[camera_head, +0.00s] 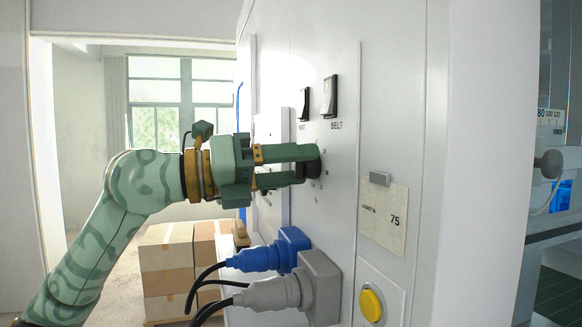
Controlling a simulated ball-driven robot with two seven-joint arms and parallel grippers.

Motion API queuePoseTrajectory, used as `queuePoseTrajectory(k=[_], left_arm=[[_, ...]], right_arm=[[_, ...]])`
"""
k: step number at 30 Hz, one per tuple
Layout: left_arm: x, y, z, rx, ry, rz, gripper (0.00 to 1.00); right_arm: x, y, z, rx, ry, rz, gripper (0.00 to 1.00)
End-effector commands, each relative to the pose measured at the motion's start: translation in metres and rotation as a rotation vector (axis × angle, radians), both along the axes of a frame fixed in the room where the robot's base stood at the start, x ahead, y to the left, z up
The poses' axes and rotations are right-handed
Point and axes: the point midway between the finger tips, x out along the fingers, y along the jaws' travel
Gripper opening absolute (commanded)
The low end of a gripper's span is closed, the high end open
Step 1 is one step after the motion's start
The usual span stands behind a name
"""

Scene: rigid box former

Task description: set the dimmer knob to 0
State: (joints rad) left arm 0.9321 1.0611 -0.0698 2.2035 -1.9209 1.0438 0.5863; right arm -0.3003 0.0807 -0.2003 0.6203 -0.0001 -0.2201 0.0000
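The dark round dimmer knob (314,168) sits on the grey panel, with small dots around it. My green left gripper (309,164) comes in from the left with one finger above and one below the knob. Both fingertips appear to press on it and cover part of it, so its pointer cannot be made out. A card (384,215) to the lower right reads "LIGHT %" and 75. My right gripper is not in view.
Two black rocker switches (329,97) (304,104) are above the knob, one labelled BELT. Below are a blue plug (272,254), a grey plug (285,290) with black cables, and a yellow button (371,305). Cardboard boxes (167,265) stand behind.

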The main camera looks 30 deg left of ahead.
Motion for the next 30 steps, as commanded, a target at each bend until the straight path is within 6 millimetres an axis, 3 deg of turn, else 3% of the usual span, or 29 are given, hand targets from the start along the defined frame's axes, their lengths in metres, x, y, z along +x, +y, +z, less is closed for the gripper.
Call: queuePoseTrajectory(k=[14,20,30], left_arm=[[-0.004,0.005,-0.003,0.001,0.001,0.002,0.55],[-0.032,0.032,-0.011,0.002,0.001,0.006,0.55],[-0.096,0.092,-0.015,-0.001,0.000,0.003,0.55]], right_arm=[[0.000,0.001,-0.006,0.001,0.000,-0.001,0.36],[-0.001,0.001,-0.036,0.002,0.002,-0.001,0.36],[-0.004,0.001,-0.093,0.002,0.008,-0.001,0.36]])
